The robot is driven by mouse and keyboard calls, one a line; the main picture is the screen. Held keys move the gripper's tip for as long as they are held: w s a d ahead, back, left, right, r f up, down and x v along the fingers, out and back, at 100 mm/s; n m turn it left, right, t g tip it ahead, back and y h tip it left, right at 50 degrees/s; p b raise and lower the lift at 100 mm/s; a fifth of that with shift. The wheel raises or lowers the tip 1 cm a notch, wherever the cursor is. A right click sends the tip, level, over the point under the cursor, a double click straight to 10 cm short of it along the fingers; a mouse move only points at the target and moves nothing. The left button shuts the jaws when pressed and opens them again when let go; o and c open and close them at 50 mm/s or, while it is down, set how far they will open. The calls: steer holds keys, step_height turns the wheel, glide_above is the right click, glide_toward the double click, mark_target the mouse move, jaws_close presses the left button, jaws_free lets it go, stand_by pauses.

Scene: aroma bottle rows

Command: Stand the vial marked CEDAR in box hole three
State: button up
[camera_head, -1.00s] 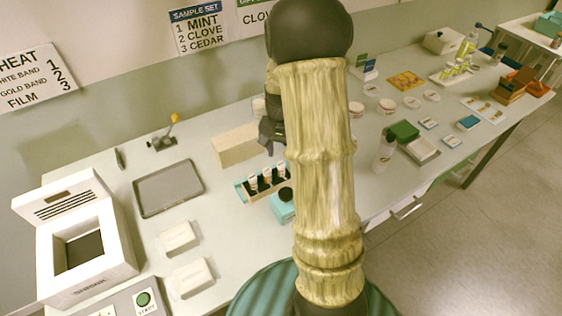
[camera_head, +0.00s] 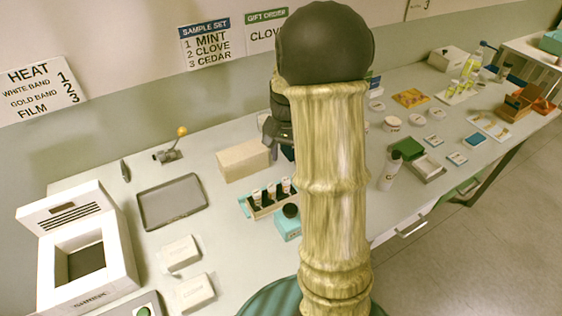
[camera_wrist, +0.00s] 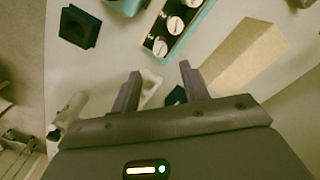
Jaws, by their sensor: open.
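A teal-edged rack (camera_head: 253,212) on the bench holds a row of small vials (camera_head: 271,191) with pale labels. In the wrist view the rack (camera_wrist: 199,22) is at the top, with round white-topped vials (camera_wrist: 160,46) in dark holes. I cannot read their names, so I cannot tell which is CEDAR. My gripper (camera_wrist: 160,83) is open, its two fingers apart and pointing toward the rack, short of it in the picture. A pale item (camera_wrist: 151,86) shows blurred between the fingers; I see nothing gripped. In the head view my arm hides most of the gripper and the bench behind it.
A tan block (camera_head: 243,160) stands behind the rack; it is on the right in the wrist view (camera_wrist: 243,54). A teal box with a dark round top (camera_head: 288,226) sits in front of the rack. A white bottle (camera_head: 389,175) stands right of my arm. A grey tray (camera_head: 171,201) lies left.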

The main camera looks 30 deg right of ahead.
steer(key=s+a+n+t, duration=0.2)
steer(key=s+a+n, duration=0.6)
steer(key=s+a, duration=0.4)
steer(key=shift+a+r+t, duration=0.3)
steer(key=shift+a, duration=0.35)
